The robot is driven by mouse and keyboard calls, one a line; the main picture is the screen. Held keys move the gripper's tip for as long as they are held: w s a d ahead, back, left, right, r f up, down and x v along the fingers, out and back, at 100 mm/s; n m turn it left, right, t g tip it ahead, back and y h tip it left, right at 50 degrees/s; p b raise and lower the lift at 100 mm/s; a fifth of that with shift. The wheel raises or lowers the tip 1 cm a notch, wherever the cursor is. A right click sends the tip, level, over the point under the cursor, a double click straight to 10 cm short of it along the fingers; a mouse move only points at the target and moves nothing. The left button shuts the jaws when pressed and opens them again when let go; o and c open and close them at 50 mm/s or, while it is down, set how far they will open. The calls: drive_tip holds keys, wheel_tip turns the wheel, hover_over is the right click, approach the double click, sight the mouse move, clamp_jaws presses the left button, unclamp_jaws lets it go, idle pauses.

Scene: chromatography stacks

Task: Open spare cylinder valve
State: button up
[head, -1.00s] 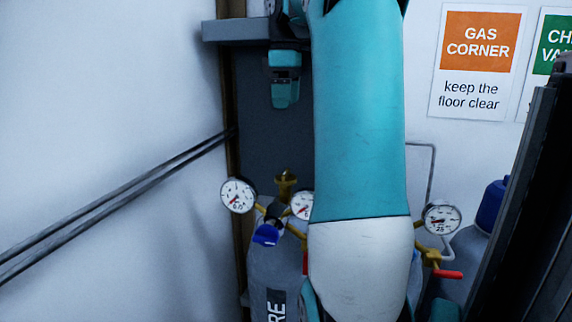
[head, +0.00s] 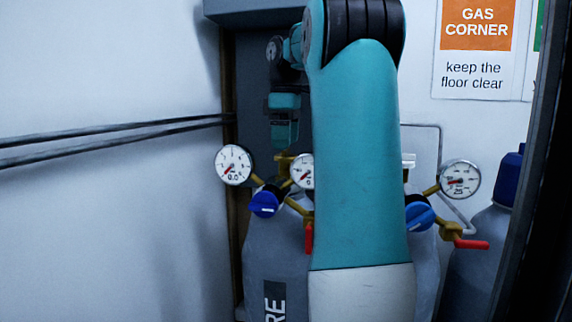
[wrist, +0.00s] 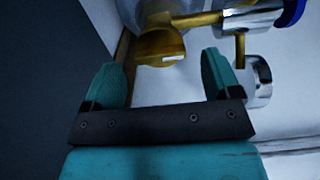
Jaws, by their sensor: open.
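The grey spare cylinder (head: 262,255) stands left of centre in the head view, its label partly hidden by my arm. Its brass valve (head: 283,163) is on top, behind a gauge and regulator. In the wrist view the brass valve (wrist: 160,45) shows just beyond the fingertips, roughly between them, nearer the middle. My gripper (head: 284,140) points down just above the valve in the head view. In the wrist view my gripper (wrist: 162,75) has its two teal fingers wide apart with nothing between them. I cannot tell whether a finger touches the valve.
A pressure gauge (head: 233,165), a blue regulator knob (head: 265,203) and a red lever (head: 309,238) sit close to the valve. A second regulator gauge (head: 460,180) and red lever (head: 470,244) are on the right. A blue-capped cylinder (head: 480,255) stands at far right. Pipes (head: 110,138) run along the left wall.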

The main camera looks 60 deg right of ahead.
drive_tip(key=shift+f+b, duration=0.45)
drive_tip(key=shift+f, duration=0.5)
drive_tip(key=c, duration=0.9)
